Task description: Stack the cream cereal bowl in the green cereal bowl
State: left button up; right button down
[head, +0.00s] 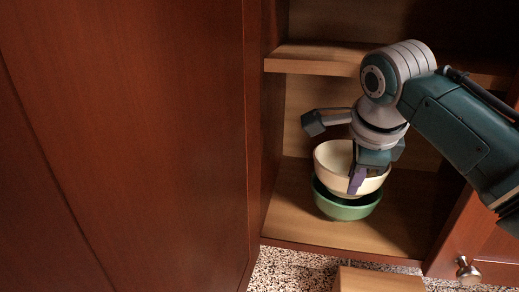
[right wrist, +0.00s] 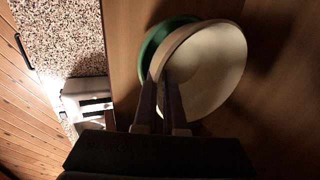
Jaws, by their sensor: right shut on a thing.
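The cream cereal bowl (head: 333,158) is inside the cabinet, above and partly within the green cereal bowl (head: 345,207). My right gripper (head: 357,180) is shut on the rim of the cream bowl on its near side. The green bowl stands on the cabinet's bottom board. In the right wrist view the fingers straddle the rim of the cream bowl (right wrist: 212,75), and a crescent of the green bowl (right wrist: 152,48) shows beside it. I cannot tell whether the cream bowl touches the green one. My left gripper is not in view.
A wooden shelf (head: 310,60) runs above the bowls, close to my right wrist. A large red-brown panel (head: 130,140) fills the left. A knobbed cabinet front (head: 467,270) is at lower right. The bottom board (head: 290,215) is bare around the green bowl.

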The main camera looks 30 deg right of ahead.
jog(key=c, duration=1)
grip_release()
jog(key=shift+r, duration=0.1)
